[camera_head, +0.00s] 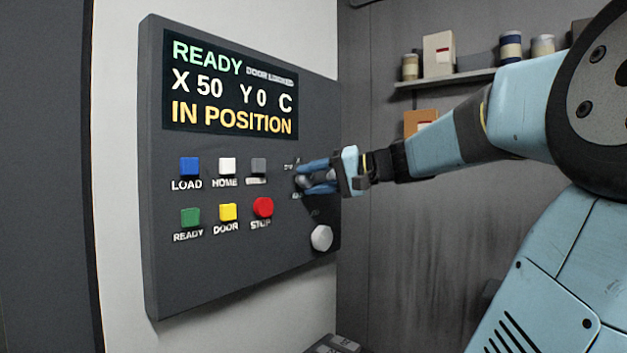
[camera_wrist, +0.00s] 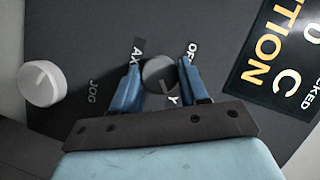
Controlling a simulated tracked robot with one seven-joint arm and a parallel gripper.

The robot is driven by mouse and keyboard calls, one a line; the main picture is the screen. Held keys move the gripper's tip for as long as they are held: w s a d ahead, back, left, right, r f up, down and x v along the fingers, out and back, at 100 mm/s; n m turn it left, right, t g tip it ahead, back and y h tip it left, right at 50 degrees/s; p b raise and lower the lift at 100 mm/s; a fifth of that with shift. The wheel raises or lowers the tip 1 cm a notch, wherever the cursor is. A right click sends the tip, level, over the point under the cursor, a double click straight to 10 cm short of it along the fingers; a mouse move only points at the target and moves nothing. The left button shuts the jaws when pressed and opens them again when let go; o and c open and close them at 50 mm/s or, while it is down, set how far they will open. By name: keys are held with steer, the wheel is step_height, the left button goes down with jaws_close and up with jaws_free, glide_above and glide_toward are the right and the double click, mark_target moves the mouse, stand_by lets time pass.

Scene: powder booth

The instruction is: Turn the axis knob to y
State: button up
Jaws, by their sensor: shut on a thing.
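The axis knob (camera_wrist: 159,73) is a dark grey round knob on the control panel (camera_head: 240,285). My gripper (camera_wrist: 160,66) has its two blue fingers closed on either side of it. In the head view my gripper (camera_head: 303,177) reaches the panel from the right and hides most of the knob. In the wrist view partly covered letters "AX" and "OF" show above the fingers, and a "Y" shows just below the knob.
The display (camera_head: 232,88) reads READY, X 50, Y 0, IN POSITION. A white jog knob (camera_head: 321,238) sits below my gripper; it also shows in the wrist view (camera_wrist: 40,84). Several coloured buttons, including red STOP (camera_head: 263,207), lie left. A shelf (camera_head: 445,79) holds jars behind my arm.

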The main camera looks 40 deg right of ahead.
steer(key=shift+d, duration=0.1)
steer(key=o, duration=1.1)
steer(key=shift+c, duration=0.2)
steer(key=v, duration=1.3)
steer(key=shift+s+d, duration=0.25)
steer(key=shift+s, duration=0.1)
